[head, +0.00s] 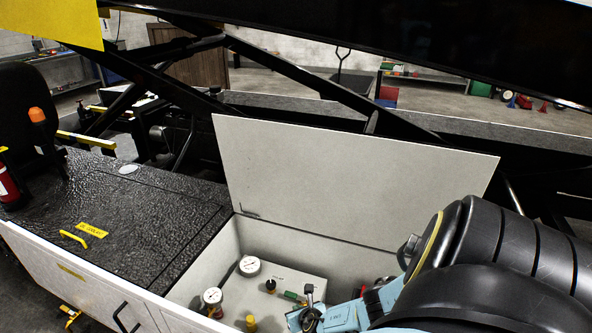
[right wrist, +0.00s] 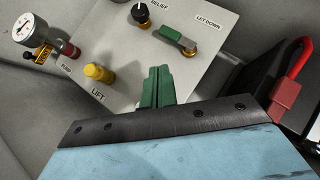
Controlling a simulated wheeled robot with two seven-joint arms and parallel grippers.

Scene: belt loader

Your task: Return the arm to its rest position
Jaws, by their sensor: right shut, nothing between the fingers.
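My right arm comes in from the lower right of the head view. Its blue gripper (head: 308,318) is low over the open compartment with the control panel. In the right wrist view two green fingers (right wrist: 156,86) stand together, shut and empty. They are in front of the panel (right wrist: 118,52), between the yellow LIFT knob (right wrist: 99,73) and the LET DOWN lever with its green handle (right wrist: 178,40). I cannot tell how far they are from the panel. The black RELIEF knob (right wrist: 140,13) is beyond. My left gripper is in neither view.
The compartment's grey lid (head: 350,180) stands raised behind the panel. Pressure gauges (head: 250,265) stand on the panel's left. A red handle (right wrist: 292,84) is at the right in the wrist view. Black beams (head: 290,65) cross above. A black textured deck (head: 110,210) lies left.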

